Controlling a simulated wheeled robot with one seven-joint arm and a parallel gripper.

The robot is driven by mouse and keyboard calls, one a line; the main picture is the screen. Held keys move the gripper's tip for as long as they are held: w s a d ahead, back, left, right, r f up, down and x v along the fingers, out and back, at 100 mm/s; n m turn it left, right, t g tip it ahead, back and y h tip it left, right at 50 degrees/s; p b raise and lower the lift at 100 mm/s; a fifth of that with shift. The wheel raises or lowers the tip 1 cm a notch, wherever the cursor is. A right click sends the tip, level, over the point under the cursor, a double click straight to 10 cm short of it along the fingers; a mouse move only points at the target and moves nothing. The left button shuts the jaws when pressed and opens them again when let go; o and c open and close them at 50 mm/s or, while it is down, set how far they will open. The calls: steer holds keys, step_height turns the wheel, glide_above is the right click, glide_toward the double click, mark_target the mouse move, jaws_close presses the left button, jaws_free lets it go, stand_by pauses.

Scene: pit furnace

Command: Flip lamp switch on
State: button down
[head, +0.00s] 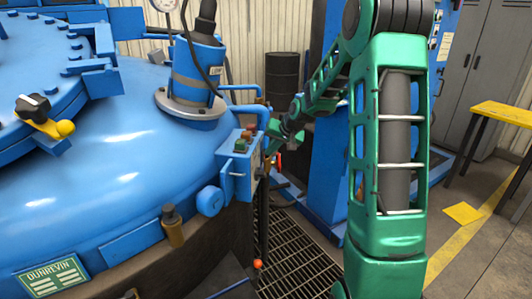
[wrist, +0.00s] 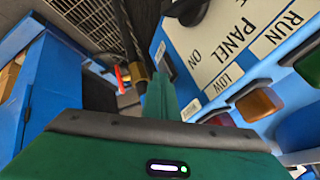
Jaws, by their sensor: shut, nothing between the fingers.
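A blue control box (head: 240,168) is fixed to the side of the big blue furnace vessel. In the wrist view its pale label plate (wrist: 215,45) reads "PANEL", "ON", "RUN" and "LOW". My gripper (wrist: 158,95) is shut and empty, with its green fingers close beside the plate's left edge. I cannot tell whether they touch it. A small grey metal part (wrist: 165,60) shows just past the fingertips. I cannot tell whether it is the lamp switch or how it is set. In the head view my gripper (head: 270,140) is at the box's right side, partly hidden.
Coloured buttons (head: 243,140) sit on top of the box; an amber one (wrist: 258,104) is close right of my gripper in the wrist view. A dark rod with a brass end (wrist: 135,45) stands left of the fingers. Floor grating (head: 300,250) lies below.

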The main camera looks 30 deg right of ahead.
steer(key=shift+a, duration=0.1)
steer(key=shift+r, duration=0.15)
steer(key=shift+r, duration=0.65)
steer(key=d+v, duration=0.1)
steer(key=v, duration=1)
steer(key=shift+s+d+r, duration=0.2)
steer(key=shift+s+d, duration=0.1)
steer(key=shift+s, duration=0.05)
